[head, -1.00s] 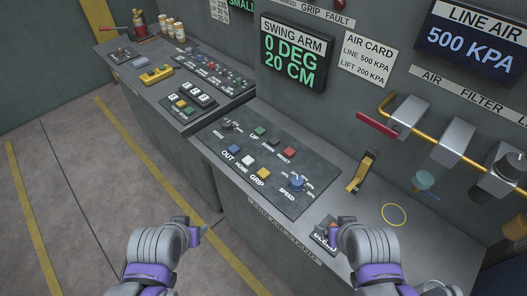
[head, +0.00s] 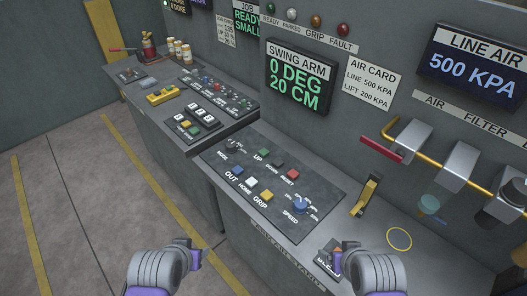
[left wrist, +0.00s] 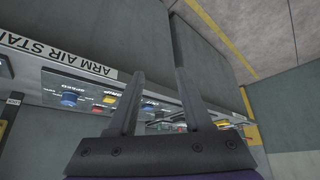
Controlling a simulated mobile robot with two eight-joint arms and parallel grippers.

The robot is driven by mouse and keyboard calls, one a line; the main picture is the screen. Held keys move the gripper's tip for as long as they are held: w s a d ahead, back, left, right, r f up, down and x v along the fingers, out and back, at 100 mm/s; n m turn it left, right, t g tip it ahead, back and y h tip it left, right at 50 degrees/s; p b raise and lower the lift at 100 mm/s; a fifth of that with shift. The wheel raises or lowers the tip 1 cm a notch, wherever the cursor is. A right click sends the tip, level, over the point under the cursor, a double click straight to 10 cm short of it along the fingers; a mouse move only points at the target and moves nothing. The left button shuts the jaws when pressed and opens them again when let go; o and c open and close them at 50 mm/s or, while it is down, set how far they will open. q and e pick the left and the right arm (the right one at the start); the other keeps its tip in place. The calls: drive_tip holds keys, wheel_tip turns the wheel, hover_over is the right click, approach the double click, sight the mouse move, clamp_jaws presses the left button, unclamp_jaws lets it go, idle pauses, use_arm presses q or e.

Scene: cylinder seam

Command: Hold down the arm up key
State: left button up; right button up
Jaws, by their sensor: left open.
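The arm panel (head: 215,165) lies on the near console. Its green UP key (head: 264,154) is in the back row, beside the black DOWN key (head: 279,163) and red RESET key (head: 293,174). My left gripper (head: 203,253) is in front of the console, low in the head view, well short of the UP key and touching no key. In the left wrist view my left gripper (left wrist: 162,78) has its two dark fingers apart with nothing between them. My right gripper (head: 326,252) is over the console's front edge beside a small dark labelled block; its fingers are too small to judge.
The swing arm display (head: 300,78) reads 0 DEG, 20 CM. The panel also has blue OUT (head: 238,170), white HOME (head: 252,181) and yellow GRIP (head: 267,195) keys and a blue speed knob (head: 300,204). A yellow-and-black lever (head: 366,194) stands right of it. Floor at left is clear.

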use_arm(q)
clamp_jaws()
idle(1.5)
